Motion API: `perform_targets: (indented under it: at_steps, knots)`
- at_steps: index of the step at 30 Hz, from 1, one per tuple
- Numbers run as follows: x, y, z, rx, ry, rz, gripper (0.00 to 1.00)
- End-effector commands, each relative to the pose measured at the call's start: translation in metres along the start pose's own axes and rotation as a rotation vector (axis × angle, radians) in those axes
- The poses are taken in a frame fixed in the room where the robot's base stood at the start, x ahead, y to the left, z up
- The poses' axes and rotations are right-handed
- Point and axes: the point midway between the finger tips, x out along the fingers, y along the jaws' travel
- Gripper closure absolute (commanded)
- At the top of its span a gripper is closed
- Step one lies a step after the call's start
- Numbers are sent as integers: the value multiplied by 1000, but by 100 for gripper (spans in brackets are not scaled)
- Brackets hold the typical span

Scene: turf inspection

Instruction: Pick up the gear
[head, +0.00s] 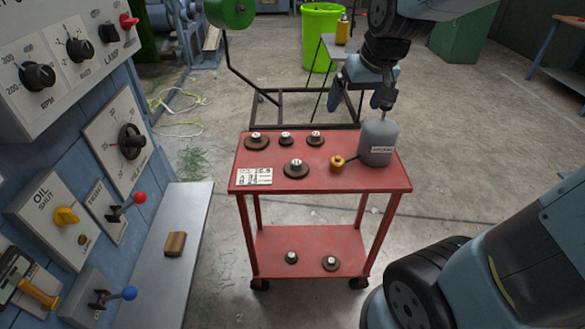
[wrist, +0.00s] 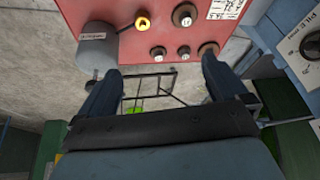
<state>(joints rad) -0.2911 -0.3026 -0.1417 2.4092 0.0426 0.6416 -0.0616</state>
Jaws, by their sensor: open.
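Several dark brown round parts with pale hubs, which look like gears, sit on the red cart's top. One stands at front middle (head: 296,168), and others are at back left (head: 257,142), back middle (head: 286,139) and back right (head: 316,139). They also show in the wrist view, one at upper right (wrist: 184,15). I cannot tell which is the task's gear. My gripper (head: 362,103) hangs above the cart's back right side, beyond the grey canister. In the wrist view its two fingers (wrist: 160,75) are wide apart with nothing between them.
The red cart (head: 390,182) also carries a grey canister (head: 378,145), a small brass-coloured part (head: 337,162) and a label card (head: 254,176). Two more round parts lie on its lower shelf (head: 310,245). A control panel (head: 60,150) stands left. Open floor (head: 460,130) lies right.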

Motion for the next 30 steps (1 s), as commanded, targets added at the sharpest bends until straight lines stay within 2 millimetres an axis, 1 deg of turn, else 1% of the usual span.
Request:
perform_targets:
  at_steps: [1,5,6,12,15,18,21,26,30]
  knots:
    - [15,-7,-6,-16,-17,-6,0]
    - [51,-24,-21,-53,-40,-15,0]
    - [62,-29,-25,-64,-47,-16,0]
    - [119,-57,-38,-119,-77,-16,0]
    - [142,-69,-40,-144,-88,-13,0]
    - [159,-78,-42,-162,-93,-10,0]
    - [169,-83,-42,-173,-97,-8,0]
    - [181,-85,-41,-177,-100,-5,0]
    - [198,-85,-39,-178,-101,-5,0]
